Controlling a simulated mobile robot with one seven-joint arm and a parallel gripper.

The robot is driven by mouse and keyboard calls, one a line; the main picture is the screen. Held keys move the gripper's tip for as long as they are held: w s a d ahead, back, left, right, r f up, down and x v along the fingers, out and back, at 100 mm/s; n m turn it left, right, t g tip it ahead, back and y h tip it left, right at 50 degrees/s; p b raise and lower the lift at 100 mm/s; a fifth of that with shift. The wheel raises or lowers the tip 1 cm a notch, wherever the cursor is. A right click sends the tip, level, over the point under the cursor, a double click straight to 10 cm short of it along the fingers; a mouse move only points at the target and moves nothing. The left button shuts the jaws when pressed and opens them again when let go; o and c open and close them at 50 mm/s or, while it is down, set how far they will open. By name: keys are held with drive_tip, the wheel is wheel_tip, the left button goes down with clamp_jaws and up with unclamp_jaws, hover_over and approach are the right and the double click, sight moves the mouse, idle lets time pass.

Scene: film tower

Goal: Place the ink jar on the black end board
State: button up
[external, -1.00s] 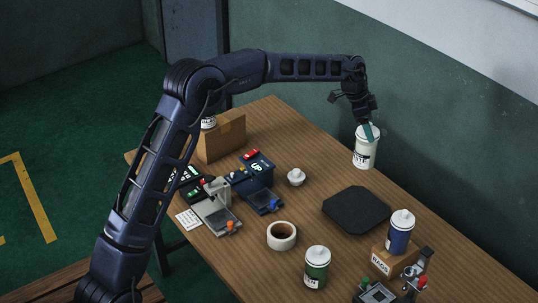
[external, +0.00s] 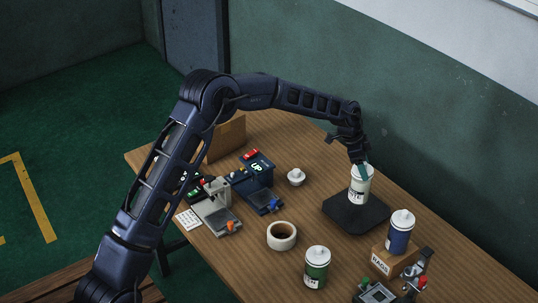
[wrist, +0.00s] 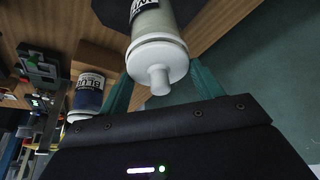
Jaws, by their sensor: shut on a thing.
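The ink jar (external: 359,189) is a pale cream jar with a white lid and a dark-lettered label. It is upright over the middle of the black end board (external: 341,214), a dark flat slab on the table. I cannot tell whether its base touches the board. My gripper (external: 362,170) is shut on the jar near its lid, coming from above. In the wrist view the teal fingers flank the jar (wrist: 155,45), its lid knob is towards me, and part of the board (wrist: 110,10) shows behind it.
A blue-labelled jar (external: 400,231) stands on a small box (external: 389,262) right of the board. A green jar (external: 316,267), a tape roll (external: 282,236) and a small white knob-like piece (external: 296,177) are on the table. Devices and a cardboard box (external: 226,138) lie further left.

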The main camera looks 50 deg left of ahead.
sight(360, 184)
drive_tip(key=shift+f, duration=2.3)
drive_tip(key=o, duration=1.7)
drive_tip(key=shift+c, duration=0.2)
